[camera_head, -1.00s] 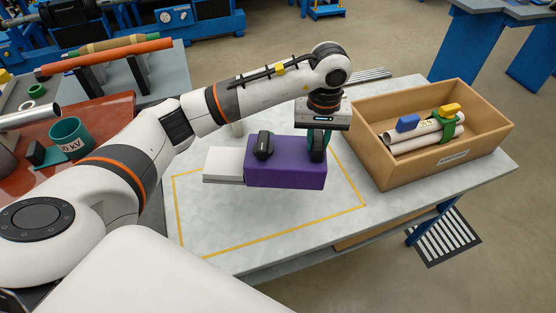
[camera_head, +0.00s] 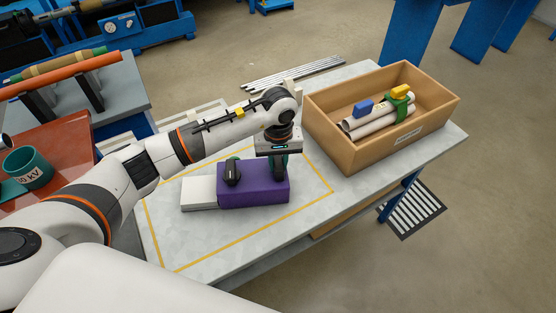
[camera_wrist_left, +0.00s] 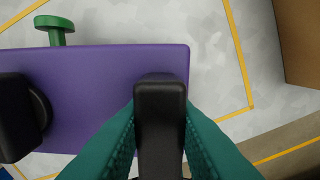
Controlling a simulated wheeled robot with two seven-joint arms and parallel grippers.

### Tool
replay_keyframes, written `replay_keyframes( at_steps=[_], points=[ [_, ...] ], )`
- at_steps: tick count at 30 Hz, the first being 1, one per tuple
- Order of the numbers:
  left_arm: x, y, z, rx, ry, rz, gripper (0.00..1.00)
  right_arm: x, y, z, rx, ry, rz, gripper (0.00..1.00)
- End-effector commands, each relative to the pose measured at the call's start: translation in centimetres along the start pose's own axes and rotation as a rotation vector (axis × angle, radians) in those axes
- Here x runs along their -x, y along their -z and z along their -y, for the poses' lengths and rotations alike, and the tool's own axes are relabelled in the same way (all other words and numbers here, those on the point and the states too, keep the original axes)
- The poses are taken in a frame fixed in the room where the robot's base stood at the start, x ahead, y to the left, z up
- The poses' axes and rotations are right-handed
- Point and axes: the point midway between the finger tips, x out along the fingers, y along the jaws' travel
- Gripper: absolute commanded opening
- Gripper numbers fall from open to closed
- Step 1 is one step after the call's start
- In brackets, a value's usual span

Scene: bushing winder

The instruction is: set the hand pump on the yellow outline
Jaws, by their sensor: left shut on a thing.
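The hand pump has a purple block body (camera_head: 240,194), a pale flat plate (camera_head: 198,194) on its left, a black knob (camera_head: 232,172) and a black upright grip. My left gripper (camera_head: 279,164) is above its right end, shut on that grip. In the left wrist view, teal fingers (camera_wrist_left: 160,130) flank the black grip beside the purple body (camera_wrist_left: 95,75); a green knob (camera_wrist_left: 55,24) sticks out behind. The yellow outline (camera_head: 250,233) on the grey table surrounds the pump in the head view. Whether the pump's underside touches the table is unclear. My right gripper is out of view.
A tan open box (camera_head: 368,148) with tubes and blue, yellow and green parts stands at the table's right, beyond the outline. A red-topped bench (camera_head: 55,140) with a teal cup (camera_head: 27,168) is at the left. Bare tabletop lies in front of the pump.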

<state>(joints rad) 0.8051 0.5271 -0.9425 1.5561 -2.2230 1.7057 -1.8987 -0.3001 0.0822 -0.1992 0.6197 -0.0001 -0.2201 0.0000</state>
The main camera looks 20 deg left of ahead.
Motion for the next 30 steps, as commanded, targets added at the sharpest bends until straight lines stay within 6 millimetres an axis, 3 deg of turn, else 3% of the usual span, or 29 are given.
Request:
replay_keyframes(
  at_steps=[2,3,7,19,30],
  points=[
    [-0.2,-0.1,0.0,0.0,0.0,0.002,0.0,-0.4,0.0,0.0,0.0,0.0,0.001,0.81],
    [-0.3,0.0,0.0,0.0,0.0,0.0,0.25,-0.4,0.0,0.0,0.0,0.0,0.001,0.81],
    [-0.2,0.0,0.0,0.0,0.0,0.0,0.45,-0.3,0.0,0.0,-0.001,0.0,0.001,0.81],
    [0.5,-0.1,0.0,0.0,0.001,0.002,0.45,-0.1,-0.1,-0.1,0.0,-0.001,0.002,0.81],
    [7.9,-0.1,0.0,-0.001,0.003,0.006,0.45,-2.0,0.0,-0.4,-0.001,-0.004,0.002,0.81]
  ],
)
